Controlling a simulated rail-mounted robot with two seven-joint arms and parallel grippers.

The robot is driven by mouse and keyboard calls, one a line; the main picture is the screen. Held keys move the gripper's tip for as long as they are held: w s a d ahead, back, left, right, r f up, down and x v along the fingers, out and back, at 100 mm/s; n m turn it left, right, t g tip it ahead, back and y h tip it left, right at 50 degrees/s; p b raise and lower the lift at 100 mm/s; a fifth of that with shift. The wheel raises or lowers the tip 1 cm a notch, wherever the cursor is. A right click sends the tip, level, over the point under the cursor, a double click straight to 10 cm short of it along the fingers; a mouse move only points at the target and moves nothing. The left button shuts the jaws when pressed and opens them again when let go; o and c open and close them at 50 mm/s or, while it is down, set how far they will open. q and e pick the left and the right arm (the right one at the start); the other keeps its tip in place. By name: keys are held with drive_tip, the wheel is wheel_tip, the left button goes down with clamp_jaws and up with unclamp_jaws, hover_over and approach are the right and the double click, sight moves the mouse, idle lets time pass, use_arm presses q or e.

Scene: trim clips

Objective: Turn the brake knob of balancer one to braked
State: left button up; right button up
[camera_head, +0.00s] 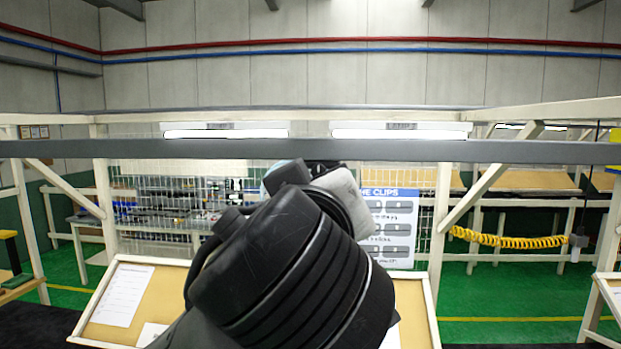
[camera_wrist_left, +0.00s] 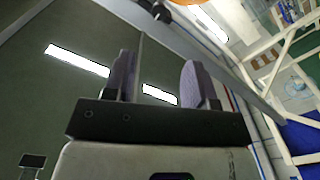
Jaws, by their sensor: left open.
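In the left wrist view my left gripper (camera_wrist_left: 158,75) points upward, its two grey-purple fingers apart with nothing between them. Beyond the fingers are a dark beam and lit lamps. A rounded orange thing (camera_wrist_left: 186,3) is cut off by the top edge of the left wrist view, with a small dark fitting (camera_wrist_left: 156,10) beside it. I cannot tell whether either belongs to balancer one. No brake knob can be made out in either view. In the head view a thick black arm of mine fills the centre and hides what is behind it. My right gripper is not seen.
A grey beam (camera_head: 100,149) with two lamps (camera_head: 226,133) crosses the head view. A tan sloped board (camera_head: 112,297) stands below, partly behind my arm. A clip poster (camera_head: 400,228) hangs behind it. A yellow coiled hose (camera_head: 510,239) is at right. Green floor shows at right.

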sight(318, 171)
use_arm(q)
drive_tip(key=w+p, duration=0.2)
drive_tip(key=w, duration=0.2)
drive_tip(key=w+p, duration=0.2)
drive_tip(key=w, duration=0.1)
drive_tip(key=w+p, duration=0.2)
drive_tip(key=w, duration=0.2)
drive_tip(key=shift+w+d+r, duration=0.2)
drive_tip(key=shift+w+r, duration=0.1)
drive_tip(key=shift+w, duration=0.05)
drive_tip(key=shift+w+f+p, duration=0.15)
drive_tip(key=shift+w+p, duration=0.45)
drive_tip(key=shift+w, duration=0.3)
drive_tip(key=shift+c, duration=0.4)
